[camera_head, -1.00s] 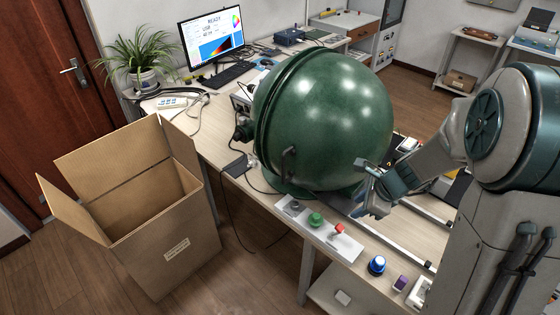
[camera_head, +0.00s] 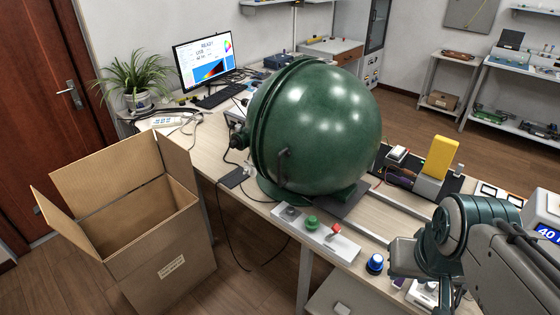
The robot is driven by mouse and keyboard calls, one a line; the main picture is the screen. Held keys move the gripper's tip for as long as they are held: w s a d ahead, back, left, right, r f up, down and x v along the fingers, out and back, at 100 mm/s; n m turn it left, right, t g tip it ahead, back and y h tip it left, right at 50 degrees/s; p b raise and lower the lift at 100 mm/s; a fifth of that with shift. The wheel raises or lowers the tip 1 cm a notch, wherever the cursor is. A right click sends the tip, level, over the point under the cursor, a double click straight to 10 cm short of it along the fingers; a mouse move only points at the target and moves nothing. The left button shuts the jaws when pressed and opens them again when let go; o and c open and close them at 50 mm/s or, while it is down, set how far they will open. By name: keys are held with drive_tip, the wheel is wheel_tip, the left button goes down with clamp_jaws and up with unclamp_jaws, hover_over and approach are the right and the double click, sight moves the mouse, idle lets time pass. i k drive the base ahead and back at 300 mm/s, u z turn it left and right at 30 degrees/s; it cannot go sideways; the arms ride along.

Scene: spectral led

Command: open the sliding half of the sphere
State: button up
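The large green sphere (camera_head: 325,125) stands on the workbench on a green foot. Its two halves meet at the flanged seam (camera_head: 262,125) on the left and look closed together. A dark handle (camera_head: 282,165) sits on the sphere's front lower left, near the seam. Rails (camera_head: 400,212) run along the bench to the right of the sphere. My arm is at the lower right, apart from the sphere. My gripper's fingertips are not visible; the end of the arm is cut off or hidden by its own links at the bottom edge.
A strip with knobs (camera_head: 318,232) lies on the bench front, with a blue knob (camera_head: 375,263) to its right. An open cardboard box (camera_head: 165,250) stands on the floor at left. A yellow block (camera_head: 440,157) stands behind the rails. A monitor (camera_head: 203,58) and plant (camera_head: 138,80) are at the back.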

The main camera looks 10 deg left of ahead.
sight(320, 131)
drive_tip(key=z, duration=0.1)
drive_tip(key=k, duration=0.2)
drive_tip(key=u, duration=0.8)
drive_tip(key=i, duration=0.8)
drive_tip(key=z, duration=0.4)
